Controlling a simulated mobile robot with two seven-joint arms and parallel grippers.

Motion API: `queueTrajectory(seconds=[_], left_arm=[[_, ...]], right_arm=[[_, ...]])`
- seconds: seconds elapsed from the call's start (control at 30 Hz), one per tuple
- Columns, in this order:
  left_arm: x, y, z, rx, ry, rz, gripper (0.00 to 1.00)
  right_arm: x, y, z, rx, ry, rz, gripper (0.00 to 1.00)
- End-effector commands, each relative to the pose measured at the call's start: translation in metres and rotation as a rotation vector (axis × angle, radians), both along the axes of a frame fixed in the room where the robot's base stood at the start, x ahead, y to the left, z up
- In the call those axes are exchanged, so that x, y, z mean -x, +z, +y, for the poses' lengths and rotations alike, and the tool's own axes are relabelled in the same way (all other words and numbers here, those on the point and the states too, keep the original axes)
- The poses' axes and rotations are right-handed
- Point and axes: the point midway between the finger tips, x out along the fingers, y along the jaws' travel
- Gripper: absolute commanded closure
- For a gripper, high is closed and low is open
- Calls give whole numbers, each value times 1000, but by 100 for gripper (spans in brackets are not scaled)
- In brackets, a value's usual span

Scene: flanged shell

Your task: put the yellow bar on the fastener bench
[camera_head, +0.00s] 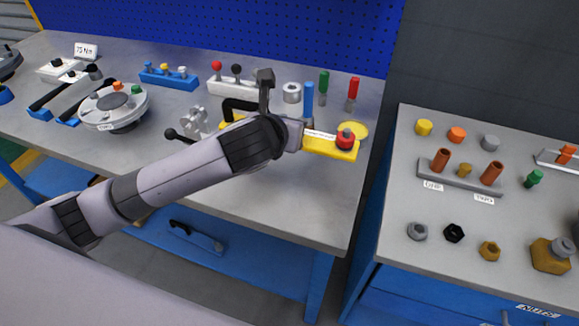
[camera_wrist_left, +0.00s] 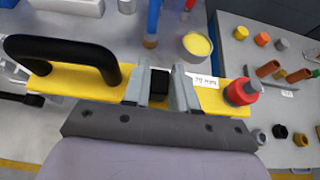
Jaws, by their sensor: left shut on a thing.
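The yellow bar (camera_head: 328,147) has a black arched handle at one end, a red knob at the other and a white label. My left gripper (camera_head: 292,132) is shut on its middle, and the bar appears to be over the right part of the left bench. In the left wrist view, the bar (camera_wrist_left: 68,84) lies across the jaws of my left gripper (camera_wrist_left: 160,84), the handle at left and the red knob at right. The fastener bench (camera_head: 393,192) is the grey-topped bench at right. My right gripper is out of view.

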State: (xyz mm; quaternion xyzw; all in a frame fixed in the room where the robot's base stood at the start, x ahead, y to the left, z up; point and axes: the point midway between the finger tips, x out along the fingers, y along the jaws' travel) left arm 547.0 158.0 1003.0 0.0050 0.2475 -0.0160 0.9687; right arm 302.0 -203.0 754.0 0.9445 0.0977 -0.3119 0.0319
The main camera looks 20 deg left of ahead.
Motion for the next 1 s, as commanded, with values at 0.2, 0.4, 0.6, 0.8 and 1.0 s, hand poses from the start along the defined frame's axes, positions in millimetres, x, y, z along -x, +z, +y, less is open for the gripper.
queueTrajectory(seconds=[0.2,0.4,0.6,0.8,1.0], left_arm=[[0,-53,-1,1,0,-1,100],[-1,-79,-1,2,0,-6,100],[0,-98,-1,1,-2,-4,100],[-1,-123,-1,1,-1,-5,100],[-1,-126,-1,3,-2,-8,100]], right_arm=[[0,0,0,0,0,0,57],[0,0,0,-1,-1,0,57],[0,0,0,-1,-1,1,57],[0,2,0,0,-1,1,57],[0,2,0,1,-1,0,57]])
